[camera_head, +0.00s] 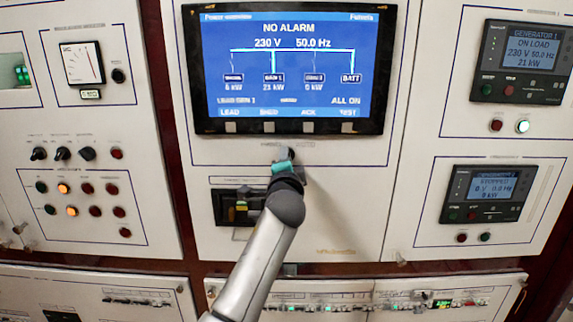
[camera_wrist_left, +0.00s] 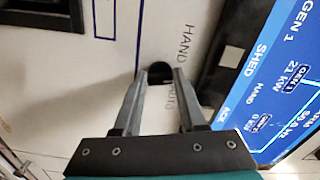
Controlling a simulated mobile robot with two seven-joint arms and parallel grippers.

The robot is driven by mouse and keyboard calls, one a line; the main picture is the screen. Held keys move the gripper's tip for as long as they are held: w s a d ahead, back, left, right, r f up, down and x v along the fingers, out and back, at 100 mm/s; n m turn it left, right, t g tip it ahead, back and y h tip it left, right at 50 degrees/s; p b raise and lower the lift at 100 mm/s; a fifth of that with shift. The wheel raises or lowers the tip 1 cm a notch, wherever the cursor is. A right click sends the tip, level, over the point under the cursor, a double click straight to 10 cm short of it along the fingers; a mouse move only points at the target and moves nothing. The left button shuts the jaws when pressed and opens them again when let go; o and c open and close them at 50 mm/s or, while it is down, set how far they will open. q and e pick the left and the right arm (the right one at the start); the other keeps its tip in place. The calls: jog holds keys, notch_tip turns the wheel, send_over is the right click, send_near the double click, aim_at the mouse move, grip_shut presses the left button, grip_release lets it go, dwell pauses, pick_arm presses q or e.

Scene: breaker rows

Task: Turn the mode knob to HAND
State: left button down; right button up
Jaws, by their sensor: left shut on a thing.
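The mode knob (camera_wrist_left: 160,70) is a small black round knob on the white panel, with printed lettering beside it. The word HAND (camera_wrist_left: 185,45) reads on one side of it, and a partly covered label that looks like AUTO (camera_wrist_left: 184,98) on the other. My left gripper (camera_wrist_left: 160,77) has its two grey fingers on either side of the knob, shut on it. The knob's pointer direction cannot be made out. In the head view my left gripper (camera_head: 284,162) is below the large screen and hides most of the knob. My right gripper is not in view.
The large blue screen (camera_head: 290,65) reads NO ALARM, just above the gripper. A dark recessed breaker (camera_head: 238,207) sits left of my arm. Generator panels (camera_head: 522,62) stand at the right, and small knobs and lamps (camera_head: 62,153) at the left.

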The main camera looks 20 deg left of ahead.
pick_arm(q)
jog(key=shift+f+n+b, duration=0.1)
jog(key=shift+n+b, duration=0.4)
jog(key=shift+n, duration=1.4)
jog(key=shift+c, duration=2.3)
grip_release()
jog(key=shift+d, duration=0.1)
jog(key=v, duration=1.5)
jog(key=shift+s, duration=0.1)
